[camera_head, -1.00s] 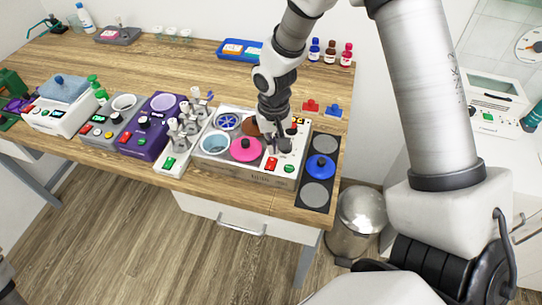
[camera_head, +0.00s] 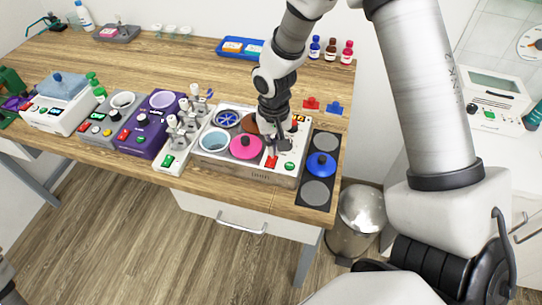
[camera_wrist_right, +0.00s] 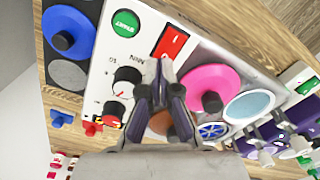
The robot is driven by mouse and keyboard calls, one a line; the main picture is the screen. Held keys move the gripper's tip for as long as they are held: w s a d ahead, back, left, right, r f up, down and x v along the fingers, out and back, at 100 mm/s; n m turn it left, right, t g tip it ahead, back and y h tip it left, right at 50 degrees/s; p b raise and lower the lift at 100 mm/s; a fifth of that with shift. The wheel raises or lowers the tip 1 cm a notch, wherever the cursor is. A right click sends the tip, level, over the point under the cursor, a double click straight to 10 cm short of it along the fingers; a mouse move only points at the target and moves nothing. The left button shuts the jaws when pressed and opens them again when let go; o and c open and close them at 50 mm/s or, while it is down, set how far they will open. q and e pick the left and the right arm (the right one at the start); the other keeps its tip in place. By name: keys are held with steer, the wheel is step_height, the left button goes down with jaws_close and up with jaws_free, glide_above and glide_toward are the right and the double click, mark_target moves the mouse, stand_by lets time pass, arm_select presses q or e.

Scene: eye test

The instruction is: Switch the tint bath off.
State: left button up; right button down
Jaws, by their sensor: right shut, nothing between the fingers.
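The tint bath, a wide box (camera_head: 258,177) with several wells and a white control panel, stands near the table's front edge; its label is unreadable. Its red rocker switch (camera_head: 271,161) and green START button (camera_head: 289,166) are at the panel's front. My right gripper (camera_head: 273,149) is shut and empty over the panel. In the wrist view its fingertips (camera_wrist_right: 161,75) are close to the switch; I cannot tell contact or the rocker's position.
Beside the switch are a pink lid (camera_wrist_right: 211,84) and a pale blue well (camera_wrist_right: 250,106). A dark mat with a blue lid (camera_head: 321,165) lies right of the bath. A rack of grey clamps (camera_head: 178,140) and a purple machine (camera_head: 146,136) stand left.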

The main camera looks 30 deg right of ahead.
steer(key=shift+f, duration=0.4)
step_height(320, 180, up, 7)
steer(key=p, duration=0.5)
steer(key=shift+p, duration=0.4)
